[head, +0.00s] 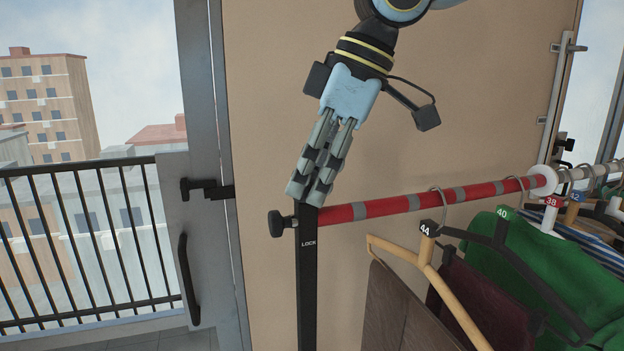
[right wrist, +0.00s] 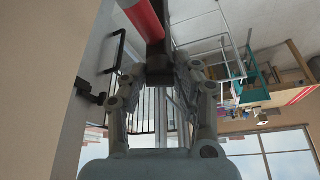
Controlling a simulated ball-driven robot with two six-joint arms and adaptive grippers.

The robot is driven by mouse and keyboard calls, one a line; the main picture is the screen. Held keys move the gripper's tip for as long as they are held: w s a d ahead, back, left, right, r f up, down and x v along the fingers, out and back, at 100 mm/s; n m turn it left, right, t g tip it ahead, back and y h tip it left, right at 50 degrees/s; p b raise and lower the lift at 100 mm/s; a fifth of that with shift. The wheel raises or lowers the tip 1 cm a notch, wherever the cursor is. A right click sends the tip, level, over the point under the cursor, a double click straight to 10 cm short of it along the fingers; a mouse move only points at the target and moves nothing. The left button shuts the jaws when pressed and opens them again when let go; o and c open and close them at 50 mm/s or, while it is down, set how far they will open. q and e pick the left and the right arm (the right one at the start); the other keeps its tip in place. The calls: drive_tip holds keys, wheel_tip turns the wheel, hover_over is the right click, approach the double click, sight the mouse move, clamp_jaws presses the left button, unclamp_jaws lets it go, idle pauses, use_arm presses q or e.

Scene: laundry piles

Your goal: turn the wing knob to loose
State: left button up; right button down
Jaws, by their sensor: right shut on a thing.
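The black wing knob (head: 277,224) sticks out from the left side of the upright black post (head: 307,285), near its top. The word LOCK is printed on the post just below it. My right gripper (head: 306,198) comes down from above, and its fingers are shut on the top end of the post, just above and right of the knob. In the right wrist view the dark post (right wrist: 157,60) runs between the two fingers (right wrist: 160,78). I cannot pick out the knob there. The fingers hide the post's top end in the head view. My left gripper is not in view.
A red and grey striped rail (head: 390,206) runs right from the post. Hangers with clothes, including a green garment (head: 505,250), hang along it. A tan panel (head: 270,90) stands behind. A door handle (head: 189,278) and balcony railing (head: 85,230) are at left.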

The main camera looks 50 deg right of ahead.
drive_tip(key=m+h+b, duration=0.1)
drive_tip(key=m, duration=0.1)
drive_tip(key=m+b, duration=0.2)
drive_tip(key=shift+s+f+m+t+h, duration=0.1)
drive_tip(key=shift+m+t+h, duration=0.2)
drive_tip(key=shift+h, duration=0.1)
drive_tip(key=shift+a+m+h+b, duration=0.15)
drive_tip(key=shift+m+h+b, duration=0.2)
drive_tip(key=shift+m, duration=0.45)
drive_tip(key=shift+m+h, duration=0.25)
drive_tip(key=shift+m, duration=0.45)
drive_tip(key=shift+a+r+m+p, duration=0.2)
drive_tip(key=shift+m+p, duration=0.2)
drive_tip(key=shift+m, duration=0.3)
drive_tip(key=shift+h, duration=0.3)
drive_tip(key=c, duration=1)
unclamp_jaws()
drive_tip(key=shift+f, duration=0.1)
